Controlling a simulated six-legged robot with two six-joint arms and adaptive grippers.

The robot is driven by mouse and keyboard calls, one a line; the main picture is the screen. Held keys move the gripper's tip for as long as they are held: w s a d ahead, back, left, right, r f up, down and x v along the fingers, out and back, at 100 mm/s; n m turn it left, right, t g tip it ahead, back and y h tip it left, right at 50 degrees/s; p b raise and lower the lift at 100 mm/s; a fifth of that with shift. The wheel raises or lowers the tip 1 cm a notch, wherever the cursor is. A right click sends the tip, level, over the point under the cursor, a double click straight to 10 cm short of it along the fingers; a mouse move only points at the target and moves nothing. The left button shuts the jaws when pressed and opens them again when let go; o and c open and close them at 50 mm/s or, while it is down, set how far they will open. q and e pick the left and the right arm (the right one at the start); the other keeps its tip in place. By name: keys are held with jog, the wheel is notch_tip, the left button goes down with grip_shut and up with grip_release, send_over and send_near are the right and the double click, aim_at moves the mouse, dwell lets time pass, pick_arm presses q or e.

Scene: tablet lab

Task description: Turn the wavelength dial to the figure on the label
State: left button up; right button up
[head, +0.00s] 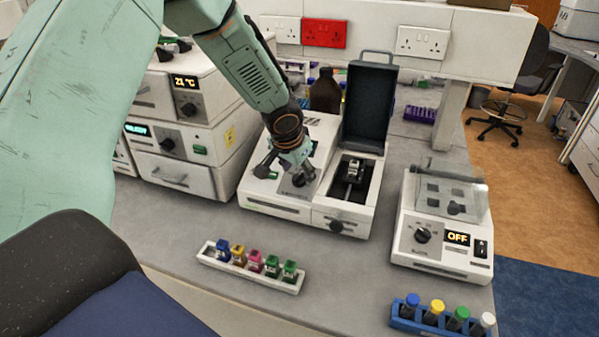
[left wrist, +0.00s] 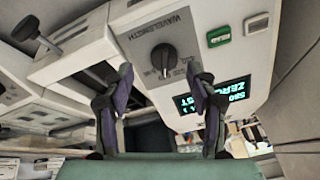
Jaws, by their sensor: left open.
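The spectrophotometer (head: 278,211) stands mid-bench, its dark sample lid (head: 369,105) raised. My left gripper (head: 285,170) is over its top panel, open and empty. In the left wrist view, the black wavelength dial (left wrist: 163,57) lies ahead between the two spread fingers (left wrist: 160,82), under the printed word WAVELENGTH. I see no contact between fingers and dial. The lit display (left wrist: 212,97) right of the dial shows turned text including ZERO. Green (left wrist: 219,36) and white (left wrist: 257,23) buttons sit above it. Labelled bottles (head: 256,261) stand in a white rack; their figures are too small to read.
A device with a clear lid and OFF display (head: 457,238) stands right. Stacked units (head: 186,140) stand left. A blue rack (head: 405,322) holds capped tubes in front. Bench between the racks is clear.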

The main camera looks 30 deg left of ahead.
aim_at(298, 176)
pick_arm(q)
jog(key=shift+w+a+f, duration=0.2)
jog(key=shift+w+f, duration=0.1)
jog(key=shift+f, duration=0.25)
jog(key=shift+w+a+f, duration=0.25)
jog(key=shift+w+f, duration=0.05)
jog(key=shift+f, duration=0.25)
jog(key=shift+w+a+f, duration=0.2)
jog(key=shift+w+f, duration=0.1)
jog(key=shift+f, duration=0.25)
jog(key=shift+s+d+r, duration=0.3)
jog(key=shift+d+r, duration=0.1)
jog(key=shift+c, duration=1.1)
jog(key=shift+w+a+f, duration=0.15)
jog(key=shift+a+f, duration=0.1)
jog(key=shift+a, duration=0.1)
jog(key=c, duration=0.3)
jog(key=shift+w, duration=0.1)
jog(key=shift+c, duration=0.9)
jog(key=shift+d, duration=0.15)
jog(key=shift+c, duration=2.2)
